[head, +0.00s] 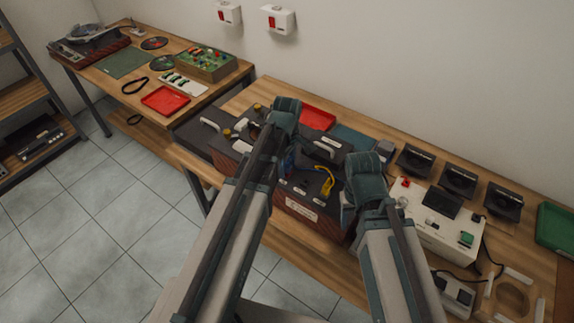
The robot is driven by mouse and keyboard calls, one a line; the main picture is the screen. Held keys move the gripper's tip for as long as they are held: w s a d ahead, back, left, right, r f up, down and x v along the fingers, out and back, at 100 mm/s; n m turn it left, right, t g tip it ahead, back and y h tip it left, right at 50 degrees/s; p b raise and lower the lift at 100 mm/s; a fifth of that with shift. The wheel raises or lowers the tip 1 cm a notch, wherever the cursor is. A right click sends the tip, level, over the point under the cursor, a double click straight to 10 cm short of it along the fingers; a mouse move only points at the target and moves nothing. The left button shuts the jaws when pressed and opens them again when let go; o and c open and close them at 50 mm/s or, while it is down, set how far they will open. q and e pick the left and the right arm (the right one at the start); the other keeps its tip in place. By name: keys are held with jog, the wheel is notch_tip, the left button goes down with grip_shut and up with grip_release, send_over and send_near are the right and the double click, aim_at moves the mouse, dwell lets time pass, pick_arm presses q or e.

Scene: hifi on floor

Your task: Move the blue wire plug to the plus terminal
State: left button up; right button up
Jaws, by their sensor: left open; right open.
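A dark hi-fi unit (310,190) with a wood-coloured front stands on the near bench. A small blue piece (289,162), which looks like the blue wire plug, shows on its top beside my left arm; the arm hides part of that area. A yellow looped wire (326,182) lies to its right. Small white labels are on the unit, too small to read, so I cannot tell which terminal is plus. My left gripper (285,112) is over the unit's back part, its fingers mostly hidden. My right gripper (365,180) is at the unit's right end. Both are open, with nothing seen held.
A white device (440,225) with a dark screen stands right of the unit, with several black boxes (458,181) behind it. A red tray (318,118) lies at the back, a green tray (556,226) at the far right. Another bench (125,90) stands at the left.

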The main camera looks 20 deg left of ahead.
pick_arm(q)
notch_tip(320, 180, up, 14)
jog(key=p, duration=1.3)
jog(key=shift+p, duration=0.35)
pick_arm(e)
notch_tip(320, 180, up, 14)
pick_arm(q)
jog(key=shift+r+p, duration=2.4)
jog(key=shift+p, duration=0.1)
pick_arm(e)
jog(key=shift+r, duration=2.4)
